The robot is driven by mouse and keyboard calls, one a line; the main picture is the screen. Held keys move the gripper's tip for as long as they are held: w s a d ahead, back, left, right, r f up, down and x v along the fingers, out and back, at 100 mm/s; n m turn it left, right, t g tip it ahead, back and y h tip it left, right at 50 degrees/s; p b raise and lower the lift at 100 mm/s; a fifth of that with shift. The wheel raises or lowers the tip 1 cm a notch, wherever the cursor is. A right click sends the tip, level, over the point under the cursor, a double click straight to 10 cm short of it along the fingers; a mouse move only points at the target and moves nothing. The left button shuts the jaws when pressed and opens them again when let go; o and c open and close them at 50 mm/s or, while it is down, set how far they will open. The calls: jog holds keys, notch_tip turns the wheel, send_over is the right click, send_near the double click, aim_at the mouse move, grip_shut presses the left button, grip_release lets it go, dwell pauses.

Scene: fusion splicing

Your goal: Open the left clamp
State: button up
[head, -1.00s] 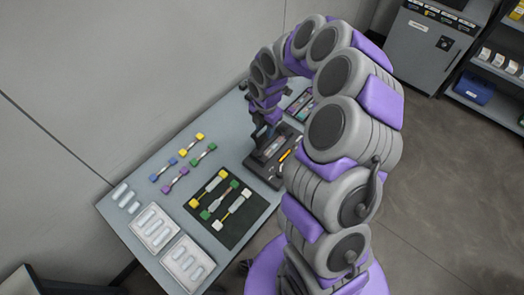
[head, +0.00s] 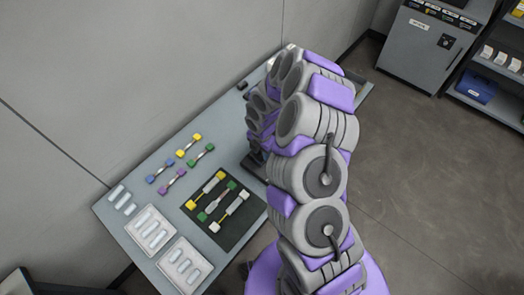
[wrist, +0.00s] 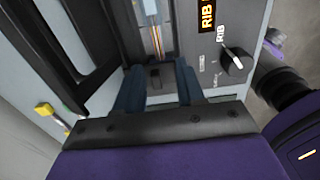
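In the wrist view, the two dark blue fingers of my gripper (wrist: 158,90) are spread apart and empty. Between and just beyond their tips is a small dark block (wrist: 155,77), which looks like a clamp; I cannot tell whether it is open or shut. Thin pale and orange fibres (wrist: 155,35) run in a channel up to it. The splicer's grey panel (wrist: 245,15) lies to the right, with a lit "RIB" display and a knob (wrist: 236,61). In the head view, my arm hides the gripper and nearly all of the splicer; a dark edge (head: 252,165) shows.
The grey table (head: 140,185) holds a black mat (head: 225,232) with several fibre pieces, coloured connector pairs (head: 188,146), and white trays (head: 150,231) at the front left. A grey cabinet (head: 425,45) stands at the back right. Open floor lies to the right.

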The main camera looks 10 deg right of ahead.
jog(key=shift+a, duration=1.25)
jog(key=shift+c, duration=0.2)
jog(key=shift+a, duration=0.1)
jog(key=shift+c, duration=0.7)
jog(key=shift+d, duration=1.1)
grip_shut()
jog(key=shift+a, duration=0.3)
jog(key=shift+a+g, duration=0.15)
jog(key=shift+g, duration=0.15)
jog(key=g+h, duration=0.1)
jog(key=w+g+h, duration=0.1)
jog(key=shift+a+r+g+h+b, duration=0.3)
jog(key=shift+a+b, duration=0.1)
jog(key=shift+w+a+r+g+h, duration=0.3)
jog(key=shift+g+h, duration=0.3)
jog(key=shift+g, duration=0.2)
jog(key=shift+w+a+r+g+h, duration=0.15)
jog(key=shift+w+g+h, duration=0.2)
jog(key=shift+g, duration=0.2)
jog(key=shift+w+a+g+h, duration=0.2)
jog(key=shift+g+h, duration=0.15)
jog(key=shift+g, duration=0.2)
jog(key=shift+w, duration=0.1)
